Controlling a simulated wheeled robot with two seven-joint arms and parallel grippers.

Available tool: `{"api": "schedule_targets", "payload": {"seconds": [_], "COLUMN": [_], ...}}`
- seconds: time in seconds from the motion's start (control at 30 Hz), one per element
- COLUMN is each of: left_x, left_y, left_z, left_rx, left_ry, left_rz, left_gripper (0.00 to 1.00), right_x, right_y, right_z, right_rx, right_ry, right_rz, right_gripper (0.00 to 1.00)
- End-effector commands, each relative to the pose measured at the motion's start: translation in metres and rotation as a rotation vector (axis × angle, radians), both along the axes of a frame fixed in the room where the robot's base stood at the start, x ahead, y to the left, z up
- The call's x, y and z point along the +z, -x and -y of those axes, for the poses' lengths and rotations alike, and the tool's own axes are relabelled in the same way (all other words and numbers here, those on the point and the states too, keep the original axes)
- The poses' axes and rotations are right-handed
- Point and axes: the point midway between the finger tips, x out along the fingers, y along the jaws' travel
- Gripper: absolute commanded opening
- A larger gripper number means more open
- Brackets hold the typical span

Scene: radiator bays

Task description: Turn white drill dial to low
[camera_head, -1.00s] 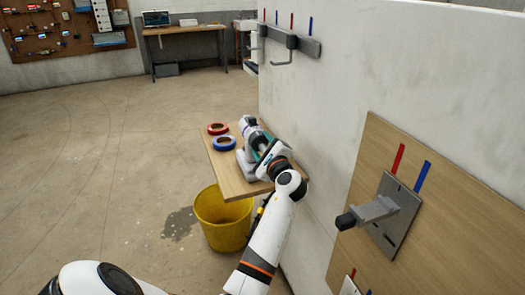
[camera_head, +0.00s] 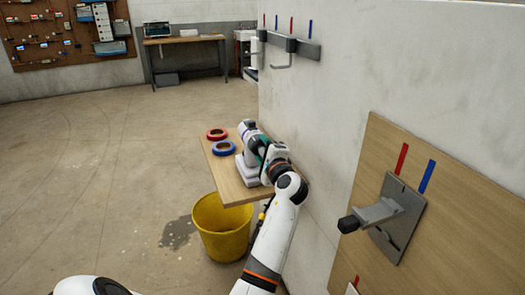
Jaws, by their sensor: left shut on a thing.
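The white drill (camera_head: 246,172) stands on a small wooden shelf (camera_head: 222,178) against the wall, with its pale, dark-banded head turned up and to the left. My left gripper (camera_head: 263,157) is at the right side of the drill and shut on it. My own wrist covers the fingertips and much of the drill's near side. The dial and its setting cannot be made out. My right gripper is not in view.
A red tape roll (camera_head: 217,134) and a blue one (camera_head: 223,149) lie left of the drill. A yellow bucket (camera_head: 221,228) stands on the floor below. A grey bracket (camera_head: 375,213) juts from the wall panel at right. The floor at left is clear.

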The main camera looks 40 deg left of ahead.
Motion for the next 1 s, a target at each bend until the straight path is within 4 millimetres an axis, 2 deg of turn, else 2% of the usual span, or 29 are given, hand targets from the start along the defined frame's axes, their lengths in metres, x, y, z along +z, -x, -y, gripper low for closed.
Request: {"api": "schedule_targets", "payload": {"seconds": [0.17, 0.2, 0.33, 0.67, 1.0], "left_x": [-0.001, -0.001, -0.001, -0.001, -0.002], "left_y": [0.0, 0.0, 0.0, 0.001, 0.025], "left_z": [0.0, 0.0, 0.0, 0.003, 0.05], "left_rx": [0.0, 0.0, 0.0, -0.001, -0.001], "left_ry": [0.002, 0.002, 0.001, 0.0, 0.001], "left_rz": [-0.002, -0.003, -0.003, -0.002, -0.003], "left_gripper": [0.28, 0.53, 0.73, 0.73, 0.73], "right_x": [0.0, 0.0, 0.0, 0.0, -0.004], "right_y": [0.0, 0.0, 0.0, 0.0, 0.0], "right_z": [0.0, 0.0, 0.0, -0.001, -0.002], "right_rx": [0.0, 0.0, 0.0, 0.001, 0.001], "right_ry": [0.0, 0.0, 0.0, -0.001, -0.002], "right_rz": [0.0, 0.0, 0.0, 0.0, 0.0], "right_gripper": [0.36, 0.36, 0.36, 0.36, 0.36]}}
